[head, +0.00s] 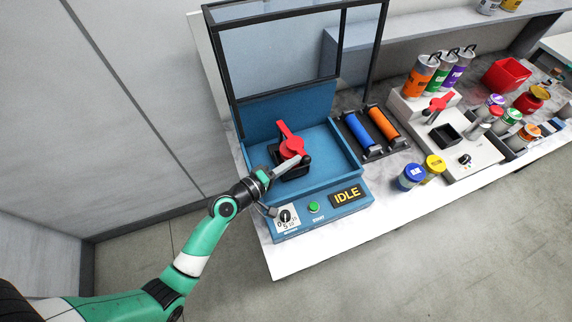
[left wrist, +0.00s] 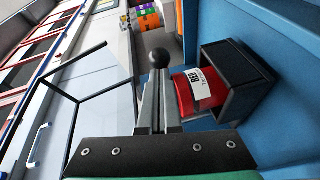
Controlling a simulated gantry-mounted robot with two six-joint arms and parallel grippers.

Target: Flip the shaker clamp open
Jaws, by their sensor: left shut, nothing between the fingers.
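The shaker (head: 262,205) is a blue machine with an open tray and a raised clear guard. My right gripper is out of view.
The black-framed guard (head: 285,60) stands over the tray's back. The front panel has a dial (head: 286,217), a green button (head: 314,207) and an IDLE display (head: 347,195). Blue and orange rollers (head: 383,123) lie to the right, beside a grey station (head: 478,158).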

